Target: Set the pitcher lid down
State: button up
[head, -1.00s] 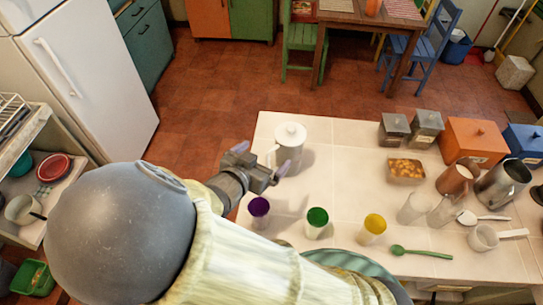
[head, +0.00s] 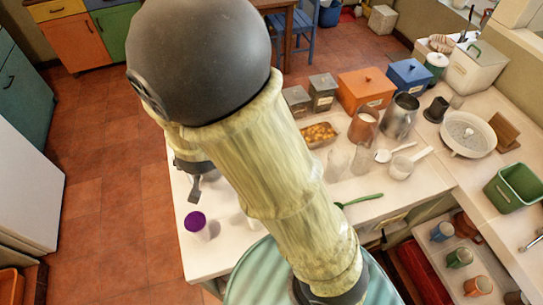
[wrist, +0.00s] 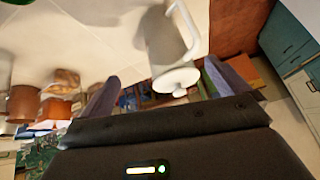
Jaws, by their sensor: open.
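The white pitcher (wrist: 163,38) shows in the wrist view, appearing upside down, with its handle at the right. The round white pitcher lid (wrist: 176,82) with a small knob sits on the pitcher's top. My gripper (wrist: 164,72) is open, with one grey finger on each side of the lid in this view. Nothing is held between the fingers, and I cannot tell how far the lid is from them. In the head view my arm hides the pitcher and lid; part of my gripper (head: 195,187) shows above the counter's left edge.
Grey canisters (head: 322,92), an orange box (head: 365,90), a food dish (head: 318,134), a copper mug (head: 363,127) and a grey metal pitcher (head: 400,116) stand at the back. A green spoon (head: 358,200) lies in front.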

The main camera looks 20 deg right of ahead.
jog(key=s+d+r+n+g, duration=0.1)
jog(key=s+d+r+g, duration=0.1)
jog(key=s+d, duration=0.2)
jog(key=s+d+r+n+g, duration=0.1)
jog(key=s+d, duration=0.3)
jog(key=d, duration=0.7)
jog(key=shift+s+r+n+g, duration=0.25)
jog(key=shift+r+g, duration=0.25)
jog(key=shift+r, duration=0.4)
